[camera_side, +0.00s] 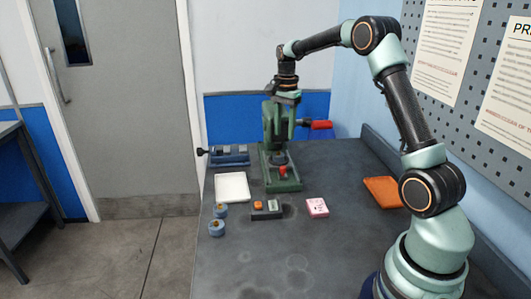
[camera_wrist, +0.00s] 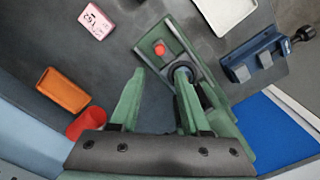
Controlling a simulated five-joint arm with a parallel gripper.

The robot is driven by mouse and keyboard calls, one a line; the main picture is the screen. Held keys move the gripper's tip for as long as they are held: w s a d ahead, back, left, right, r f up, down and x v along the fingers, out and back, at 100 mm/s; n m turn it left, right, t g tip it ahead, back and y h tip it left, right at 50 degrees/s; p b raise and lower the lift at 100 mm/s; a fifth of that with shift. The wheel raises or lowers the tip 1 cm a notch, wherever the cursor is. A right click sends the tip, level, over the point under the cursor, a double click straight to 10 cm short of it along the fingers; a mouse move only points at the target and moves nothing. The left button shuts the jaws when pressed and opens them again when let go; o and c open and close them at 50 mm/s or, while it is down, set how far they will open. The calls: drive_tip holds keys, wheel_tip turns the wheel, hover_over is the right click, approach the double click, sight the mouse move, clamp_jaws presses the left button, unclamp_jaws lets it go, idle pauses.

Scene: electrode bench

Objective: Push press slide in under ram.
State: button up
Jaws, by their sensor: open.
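The green press (camera_side: 268,125) stands at the back of the bench, with a red-gripped lever (camera_side: 320,125) to its right. A red knob (camera_side: 283,171) stands at the front of its base and also shows in the wrist view (camera_wrist: 160,48). A dark round part (camera_side: 279,158) sits just behind the knob. I cannot tell the slide's exact edges or its gap to the ram. My gripper (camera_wrist: 157,95) is open and empty, its green fingers pointing toward the press. In the side view my gripper (camera_side: 287,97) is high beside the press head, above the knob.
A white tray (camera_side: 233,187), a blue vise (camera_side: 229,155), blue round pieces (camera_side: 220,211), a small dark block with coloured tops (camera_side: 266,213) and a pink box (camera_side: 317,207) lie around the press. An orange tray (camera_side: 383,190) is at right.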

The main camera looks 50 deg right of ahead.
drive_tip(key=shift+s, duration=0.1)
drive_tip(key=c, duration=0.5)
drive_tip(key=m, duration=0.1)
drive_tip(key=s+m, duration=0.1)
drive_tip(key=m, duration=0.1)
drive_tip(key=shift+a, duration=0.15)
clamp_jaws()
drive_tip(key=s+a+f+m+t+h, duration=0.1)
drive_tip(key=s+m, duration=0.3)
drive_tip(key=m, duration=0.5)
drive_tip(key=s+a+f+m+t, duration=0.15)
drive_tip(key=s+m, duration=0.25)
drive_tip(key=m, duration=0.6)
drive_tip(key=x, duration=0.9)
drive_tip(key=shift+w+a+f, duration=0.1)
drive_tip(key=shift+w+f, duration=0.1)
drive_tip(key=shift+f, duration=0.1)
drive_tip(key=shift+w+d, duration=0.2)
drive_tip(key=shift+w, duration=0.35)
drive_tip(key=shift+w+d, duration=0.2)
drive_tip(key=shift+w, duration=0.35)
drive_tip(key=shift+w+d, duration=0.25)
drive_tip(key=shift+w, duration=0.6)
